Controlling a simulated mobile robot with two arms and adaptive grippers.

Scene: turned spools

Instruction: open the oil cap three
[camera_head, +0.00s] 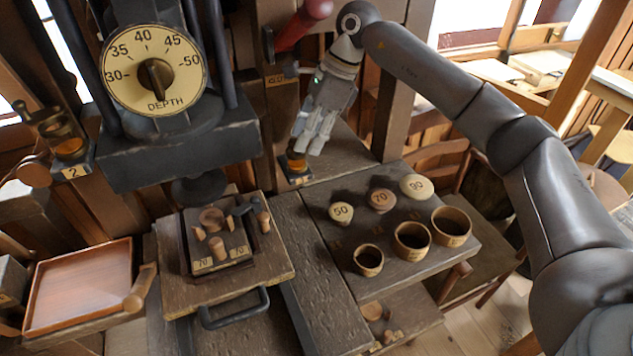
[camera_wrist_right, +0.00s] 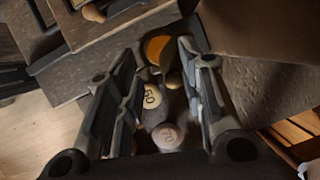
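A small oil cup with an orange body (camera_head: 297,162) stands on a dark block by the post behind the right-hand bench. Its number is not readable, and my gripper partly covers its top. Its orange part also shows in the right wrist view (camera_wrist_right: 156,48), between and just beyond the fingertips. My right gripper (camera_head: 312,148) points down, just above and beside this cup. In the right wrist view its two fingers (camera_wrist_right: 163,58) are apart with nothing clearly held; I cannot tell whether they touch the cap. Another oil cup (camera_head: 70,148), labelled 2, is at far left. My left gripper is not in view.
A DEPTH dial (camera_head: 155,72) on a dark press stands left of my gripper. A red handle (camera_head: 303,22) is close above it. The bench holds discs 50 (camera_head: 341,212), 70 (camera_head: 381,200) and 90 (camera_head: 416,187), and wooden rings (camera_head: 412,240). An empty tray (camera_head: 78,285) is at left.

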